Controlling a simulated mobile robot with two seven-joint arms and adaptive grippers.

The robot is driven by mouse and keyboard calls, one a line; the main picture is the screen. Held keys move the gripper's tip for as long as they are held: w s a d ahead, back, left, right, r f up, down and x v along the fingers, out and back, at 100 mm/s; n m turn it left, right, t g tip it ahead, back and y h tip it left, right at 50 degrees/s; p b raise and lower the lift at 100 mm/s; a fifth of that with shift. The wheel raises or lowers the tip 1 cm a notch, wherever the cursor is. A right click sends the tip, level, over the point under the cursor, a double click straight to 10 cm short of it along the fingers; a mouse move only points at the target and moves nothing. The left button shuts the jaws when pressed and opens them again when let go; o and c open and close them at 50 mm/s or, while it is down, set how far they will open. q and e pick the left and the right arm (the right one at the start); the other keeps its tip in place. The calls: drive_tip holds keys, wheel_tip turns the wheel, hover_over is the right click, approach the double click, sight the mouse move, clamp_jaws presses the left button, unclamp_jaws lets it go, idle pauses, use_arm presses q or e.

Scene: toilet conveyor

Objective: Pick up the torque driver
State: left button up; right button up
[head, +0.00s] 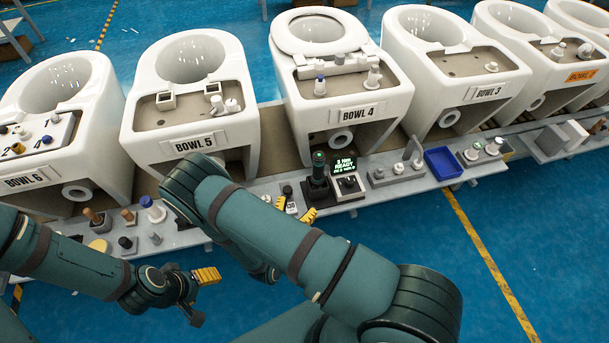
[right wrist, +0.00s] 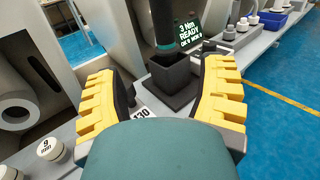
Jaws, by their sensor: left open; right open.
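The torque driver (head: 318,166) is dark with a green-teal band and stands upright in a black square holder (head: 317,188) on the bench, below Bowl 4. In the right wrist view the driver (right wrist: 165,25) rises from the holder (right wrist: 172,77), with its top cut off. My right gripper (right wrist: 167,85) is open, its yellow fingers on either side of the holder in that view; I cannot tell the exact gap to the driver. My left gripper (head: 198,296) is open and empty, off the bench's front edge over the blue floor.
A small display reading "3 Nm READY" (head: 344,165) stands right beside the holder. A blue tray (head: 443,163) and fittings lie further right on the bench. Plungers and small parts crowd its left end. White toilet bowls (head: 190,132) line the back.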

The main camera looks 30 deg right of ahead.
sight(316, 177)
drive_tip(key=x, duration=0.8)
drive_tip(key=shift+d, duration=0.25)
drive_tip(key=shift+f+b+x, duration=0.15)
drive_tip(key=shift+b+x, duration=0.15)
drive_tip(key=shift+x, duration=1)
drive_tip(key=shift+f+b+x, duration=0.15)
drive_tip(key=shift+b+x, duration=0.15)
drive_tip(key=shift+x, duration=1)
drive_tip(key=shift+s+d, duration=0.1)
drive_tip(key=shift+s, duration=0.1)
clamp_jaws()
